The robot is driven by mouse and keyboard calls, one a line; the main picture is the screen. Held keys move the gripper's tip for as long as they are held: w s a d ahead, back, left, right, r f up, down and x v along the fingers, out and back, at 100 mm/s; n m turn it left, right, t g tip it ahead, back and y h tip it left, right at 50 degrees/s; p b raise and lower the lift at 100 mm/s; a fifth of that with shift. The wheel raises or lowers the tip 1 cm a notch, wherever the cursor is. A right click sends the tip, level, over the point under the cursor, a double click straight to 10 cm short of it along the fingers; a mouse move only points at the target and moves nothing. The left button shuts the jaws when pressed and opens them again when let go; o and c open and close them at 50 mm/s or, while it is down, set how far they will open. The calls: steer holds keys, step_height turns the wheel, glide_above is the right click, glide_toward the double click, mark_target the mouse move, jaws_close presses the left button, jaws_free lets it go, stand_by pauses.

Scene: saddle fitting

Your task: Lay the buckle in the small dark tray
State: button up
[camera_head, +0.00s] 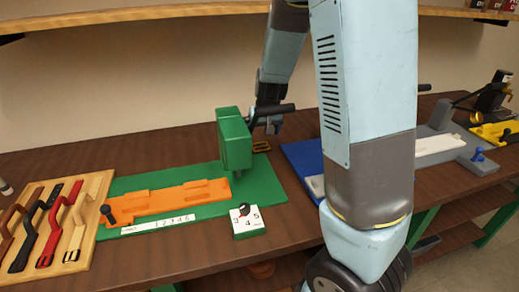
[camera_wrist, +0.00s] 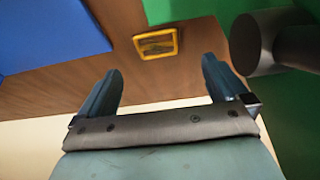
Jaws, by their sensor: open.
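The buckle, a small yellow rectangular frame (camera_wrist: 157,43), lies on the brown bench in the wrist view, just beyond and between my fingertips. It also shows in the head view (camera_head: 261,147), right of the green press. My gripper (camera_wrist: 161,66) is open with nothing between its fingers. In the head view it is partly hidden behind the press handle. I cannot clearly make out the small dark tray; a dark flat thing (camera_head: 426,244) sits low under the bench at the right, but I cannot tell what it is.
The green press (camera_head: 235,140) and its dark handle (camera_wrist: 258,43) stand close to my gripper's right in the wrist view. An orange fixture (camera_head: 165,203) lies on a green board. A wooden rack (camera_head: 62,262) holds coloured straps. A blue board (camera_wrist: 50,35) is opposite the press.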

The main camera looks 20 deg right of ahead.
mark_target(261, 146)
steer(key=shift+x, duration=1.5)
steer(key=shift+d+x, duration=0.15)
steer(key=shift+x, duration=0.85)
steer(key=shift+d+x, duration=0.15)
steer(key=shift+x, duration=0.85)
steer(key=shift+w+f, duration=0.15)
steer(key=shift+f, duration=0.45)
steer(key=shift+c, duration=0.4)
steer(key=shift+a, duration=0.1)
steer(key=c, duration=1)
